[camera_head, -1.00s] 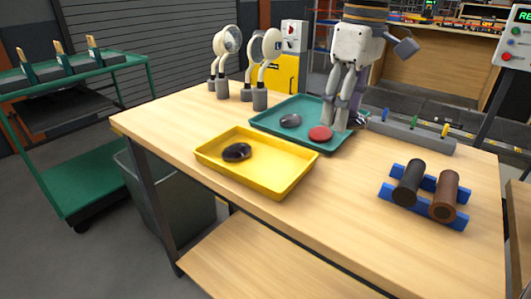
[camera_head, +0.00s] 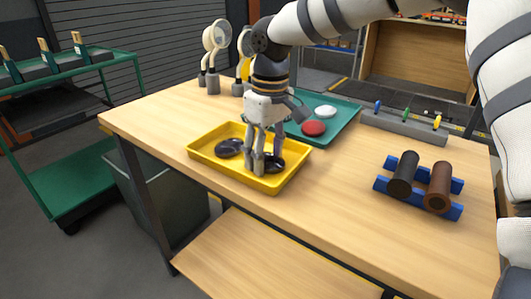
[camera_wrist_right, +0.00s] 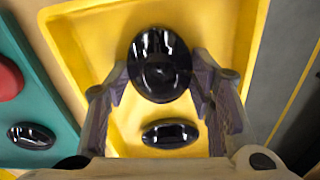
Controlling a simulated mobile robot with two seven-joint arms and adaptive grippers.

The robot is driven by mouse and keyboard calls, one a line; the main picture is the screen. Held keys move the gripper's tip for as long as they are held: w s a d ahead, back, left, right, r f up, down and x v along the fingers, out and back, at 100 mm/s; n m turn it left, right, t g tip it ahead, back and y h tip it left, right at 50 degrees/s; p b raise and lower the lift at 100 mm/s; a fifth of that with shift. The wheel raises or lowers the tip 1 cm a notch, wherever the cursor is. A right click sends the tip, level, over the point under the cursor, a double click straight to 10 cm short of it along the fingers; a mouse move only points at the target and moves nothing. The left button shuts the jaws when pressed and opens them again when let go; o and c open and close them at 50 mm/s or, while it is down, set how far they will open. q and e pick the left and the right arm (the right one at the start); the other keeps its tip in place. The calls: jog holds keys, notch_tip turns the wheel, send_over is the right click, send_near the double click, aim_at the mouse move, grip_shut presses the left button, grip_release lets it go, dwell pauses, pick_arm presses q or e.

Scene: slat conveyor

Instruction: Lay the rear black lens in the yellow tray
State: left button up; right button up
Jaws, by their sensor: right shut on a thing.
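My right gripper (camera_head: 261,160) is over the yellow tray (camera_head: 202,157), fingers pointing down, shut on a glossy black lens (camera_head: 274,163). In the right wrist view this held lens (camera_wrist_right: 160,65) sits between the fingertips; I cannot tell whether it touches the tray floor. Another black lens (camera_head: 229,148) lies in the tray to its left. It also shows in the right wrist view (camera_wrist_right: 170,133). My left gripper is not in view.
The teal tray (camera_head: 347,119) behind holds a red lens (camera_head: 313,128) and a pale lens (camera_head: 325,111); the wrist view shows a dark lens (camera_wrist_right: 31,135) there too. Blue racks with dark and brown cylinders (camera_head: 439,187) stand right. Magnifier stands (camera_head: 213,84) are at the back left.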

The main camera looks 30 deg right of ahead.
aim_at(269, 157)
jog(key=shift+f, duration=0.1)
jog(key=shift+s+f, duration=0.25)
jog(key=shift+f, duration=0.5)
jog(key=shift+c, duration=0.4)
jog(key=o, duration=1.1)
jog(key=shift+f, duration=0.1)
jog(key=shift+o, duration=0.3)
jog(key=shift+w+f, duration=0.1)
jog(key=shift+w, duration=0.05)
jog(key=shift+r, duration=0.35)
jog(key=shift+w+r, duration=0.1)
jog(key=shift+r, duration=0.2)
notch_tip(269, 157, up, 13)
jog(key=shift+s, duration=0.25)
jog(key=shift+d+f, duration=0.1)
jog(key=shift+f, duration=0.05)
